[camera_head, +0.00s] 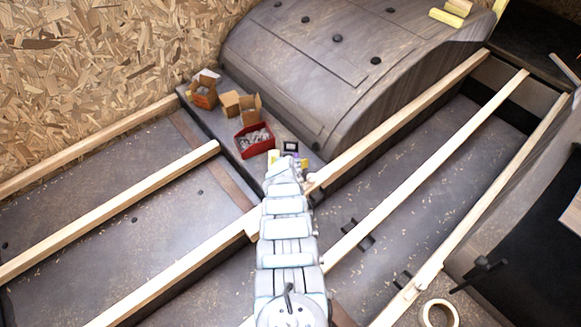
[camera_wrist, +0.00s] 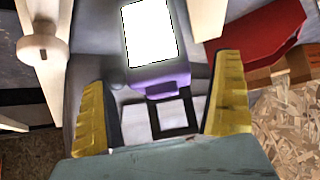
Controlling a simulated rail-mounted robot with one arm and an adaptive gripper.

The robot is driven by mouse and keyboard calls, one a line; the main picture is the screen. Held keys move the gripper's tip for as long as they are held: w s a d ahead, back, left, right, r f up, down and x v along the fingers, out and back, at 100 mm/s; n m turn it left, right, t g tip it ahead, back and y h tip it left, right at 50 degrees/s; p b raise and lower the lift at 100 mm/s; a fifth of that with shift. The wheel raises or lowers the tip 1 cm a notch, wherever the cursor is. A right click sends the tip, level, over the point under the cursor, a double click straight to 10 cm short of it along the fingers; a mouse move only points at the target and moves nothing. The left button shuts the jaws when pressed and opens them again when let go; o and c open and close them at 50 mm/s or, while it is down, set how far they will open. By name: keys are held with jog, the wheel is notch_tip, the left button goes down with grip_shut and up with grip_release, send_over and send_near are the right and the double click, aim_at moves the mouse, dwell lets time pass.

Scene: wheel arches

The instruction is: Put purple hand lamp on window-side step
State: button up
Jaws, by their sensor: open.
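The purple hand lamp (camera_wrist: 158,75) shows in the wrist view with a bright white panel and a dark square frame below it. It lies between the two yellow fingers of my gripper (camera_wrist: 160,88), which are spread apart with gaps at both sides. In the head view the lamp (camera_head: 291,147) is small, just beyond my gripper (camera_head: 286,163), on the grey ledge (camera_head: 222,125) in front of the wheel arch. My arm hides part of that area. I cannot tell which surface is the window-side step.
A red bin of small parts (camera_head: 254,140) stands close left of the lamp. Open cardboard boxes (camera_head: 243,106) stand farther left. The wheel arch (camera_head: 330,60) rises behind. Wooden battens (camera_head: 400,115) cross the floor. A tape roll (camera_head: 438,314) lies at lower right.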

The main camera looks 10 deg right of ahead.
jog(key=shift+b+x, duration=0.85)
jog(key=shift+b, duration=0.35)
jog(key=b+x, duration=0.1)
jog(key=b, duration=0.2)
jog(key=shift+w+f, duration=0.15)
jog(key=shift+f, duration=0.1)
jog(key=shift+w+d+b, duration=0.1)
jog(key=shift+d+b, duration=0.05)
jog(key=shift+b, duration=0.25)
jog(key=shift+w, duration=0.1)
jog(key=shift+c, duration=0.2)
jog(key=c, duration=1.3)
